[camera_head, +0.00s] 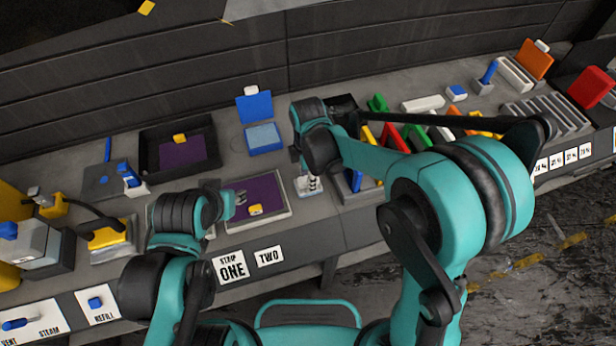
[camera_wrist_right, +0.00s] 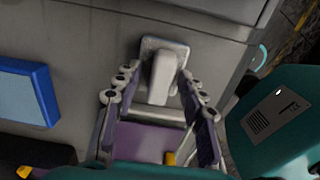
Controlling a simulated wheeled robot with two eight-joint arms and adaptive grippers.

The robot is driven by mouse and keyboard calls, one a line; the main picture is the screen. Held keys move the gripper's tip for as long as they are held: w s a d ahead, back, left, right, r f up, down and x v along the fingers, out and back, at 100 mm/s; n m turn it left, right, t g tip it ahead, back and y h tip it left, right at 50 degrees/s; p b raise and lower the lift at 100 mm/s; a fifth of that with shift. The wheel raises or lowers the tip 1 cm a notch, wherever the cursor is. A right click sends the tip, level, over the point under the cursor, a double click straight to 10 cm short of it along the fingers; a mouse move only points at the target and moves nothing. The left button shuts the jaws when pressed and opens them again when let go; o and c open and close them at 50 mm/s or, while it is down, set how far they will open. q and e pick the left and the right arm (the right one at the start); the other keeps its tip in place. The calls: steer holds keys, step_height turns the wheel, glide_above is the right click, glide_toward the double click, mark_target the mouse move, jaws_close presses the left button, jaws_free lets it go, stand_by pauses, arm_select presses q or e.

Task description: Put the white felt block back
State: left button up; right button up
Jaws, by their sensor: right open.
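The white felt block (camera_wrist_right: 162,80) stands on a small white base (camera_wrist_right: 150,43) on the grey bench, between the fingers of my right gripper (camera_wrist_right: 159,74) in the right wrist view. The fingers are open on either side of it, and I see no clear grip. In the head view my right gripper (camera_head: 308,178) points down at the white base (camera_head: 311,191) beside a purple-topped tray; the arm partly hides the block there.
The tray (camera_head: 285,211) holds a purple sheet with a yellow piece (camera_head: 255,209). A blue box with an open lid (camera_head: 263,138) stands behind it. A dark tray (camera_head: 148,150) is at left. Coloured pieces in racks (camera_head: 393,137) stand close on the right.

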step_height(320, 180, up, 12)
steer(key=p, duration=0.3)
steer(key=s+d+r+m+t, duration=0.1)
steer(key=s+d+m+t, duration=0.2)
steer(key=s+d+m, duration=0.3)
steer(key=s+d+r+m+t, duration=0.1)
steer(key=s+d+m+t, duration=0.3)
steer(key=d+m, duration=0.7)
steer(key=s+m, duration=0.2)
steer(key=m, duration=0.2)
steer(key=shift+d+r+m, duration=0.3)
steer(key=shift+d+r, duration=0.1)
steer(key=shift+s+f, duration=0.1)
step_height(320, 180, down, 6)
steer(key=b, duration=0.5)
steer(key=shift+r+b, duration=0.2)
steer(key=shift+b, duration=0.2)
